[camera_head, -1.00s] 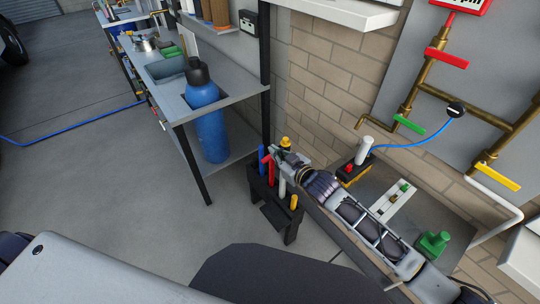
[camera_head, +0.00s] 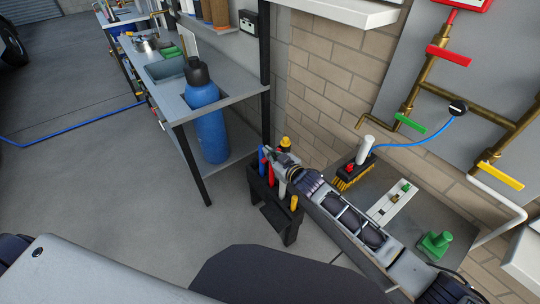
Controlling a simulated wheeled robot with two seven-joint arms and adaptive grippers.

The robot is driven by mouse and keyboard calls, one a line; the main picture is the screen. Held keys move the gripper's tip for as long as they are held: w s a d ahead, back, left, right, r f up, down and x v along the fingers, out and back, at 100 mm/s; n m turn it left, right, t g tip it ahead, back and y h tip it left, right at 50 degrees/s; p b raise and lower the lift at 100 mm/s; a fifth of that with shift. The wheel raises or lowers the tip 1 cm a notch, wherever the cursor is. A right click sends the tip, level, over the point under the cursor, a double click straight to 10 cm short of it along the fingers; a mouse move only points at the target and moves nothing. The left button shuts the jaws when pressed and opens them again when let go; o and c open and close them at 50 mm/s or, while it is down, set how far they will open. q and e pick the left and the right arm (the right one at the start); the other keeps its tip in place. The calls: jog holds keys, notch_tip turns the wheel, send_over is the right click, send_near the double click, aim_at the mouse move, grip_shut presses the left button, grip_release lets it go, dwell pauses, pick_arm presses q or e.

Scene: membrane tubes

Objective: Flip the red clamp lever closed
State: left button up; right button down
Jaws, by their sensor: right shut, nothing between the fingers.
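A black stand (camera_head: 285,218) on the floor holds several coloured upright pieces: blue, red, white and yellow. My left gripper is not in view.
A metal bench with a blue bottle (camera_head: 207,120) stands to the left of the stand. A grey table with a green valve (camera_head: 434,244) and a yellow-black block (camera_head: 352,178) lies right. Pipes with a red handle (camera_head: 449,55) are on the wall.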

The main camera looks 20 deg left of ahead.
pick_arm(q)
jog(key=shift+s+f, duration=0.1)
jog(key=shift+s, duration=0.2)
pick_arm(e)
jog(key=shift+f, duration=0.1)
